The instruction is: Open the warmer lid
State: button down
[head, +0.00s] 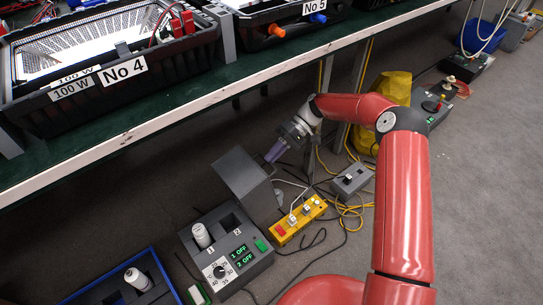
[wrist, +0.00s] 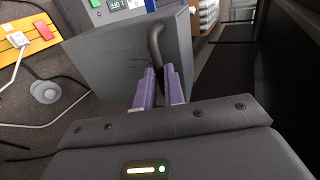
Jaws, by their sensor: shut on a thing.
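The warmer (head: 215,262) is a dark grey box on the floor, with two wells numbered 1 and 2 and a green display. A white bottle (head: 201,235) stands in well 1; well 2 looks empty. The grey lid (head: 238,172) is a flat slab, raised and tilted clear of the wells, beyond the box in the head view. Its join to the box is not clear. My gripper (head: 272,154) is at the lid's right side. In the wrist view, its purple fingers (wrist: 160,88) are shut on the dark curved handle (wrist: 155,38) of the lid (wrist: 115,52).
A yellow power strip (head: 298,218) and loose cables lie right of the warmer. A grey switch box (head: 352,179) is farther right. A blue tray (head: 100,289) with another white bottle is at the lower left. The bench edge (head: 190,104) runs above, close to the lid.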

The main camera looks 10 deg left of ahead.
jog(key=shift+d+f, duration=0.1)
jog(key=shift+f, duration=0.2)
jog(key=c, duration=1.5)
grip_release()
jog(key=shift+w+r, duration=0.1)
jog(key=shift+r, duration=0.05)
jog(key=v, duration=0.7)
jog(key=shift+w+r, duration=0.2)
jog(key=shift+d, duration=0.1)
